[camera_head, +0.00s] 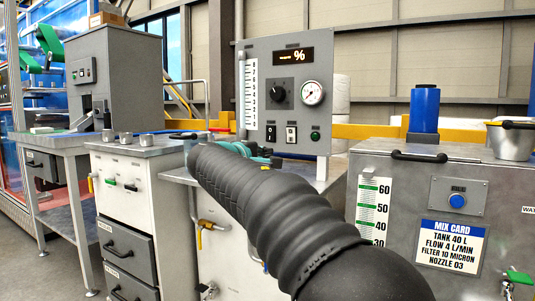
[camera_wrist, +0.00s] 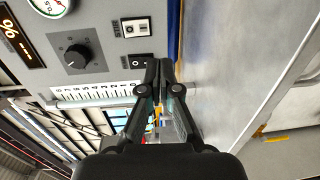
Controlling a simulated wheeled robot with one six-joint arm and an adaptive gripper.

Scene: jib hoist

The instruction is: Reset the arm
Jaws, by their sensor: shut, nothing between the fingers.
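My gripper (camera_wrist: 158,72) is shut and empty in the wrist view. Its two dark fingers meet in front of the grey control panel (camera_wrist: 100,30) and over a grey metal surface (camera_wrist: 215,70). I cannot tell how far the fingertips are from the panel. In the head view my black ribbed arm reaches up from the bottom right and hides most of the gripper. The control panel (camera_head: 262,60) also stands upright there, with a lit % display, a black knob, a round gauge and switches.
A tank cabinet (camera_head: 400,160) with a MIX CARD label, a blue cylinder (camera_head: 424,112) and a metal bucket (camera_head: 512,140) stands at the right. A drawer cabinet (camera_head: 125,205) with small metal cups is left of my arm. A grey machine (camera_head: 115,75) sits on a bench farther left.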

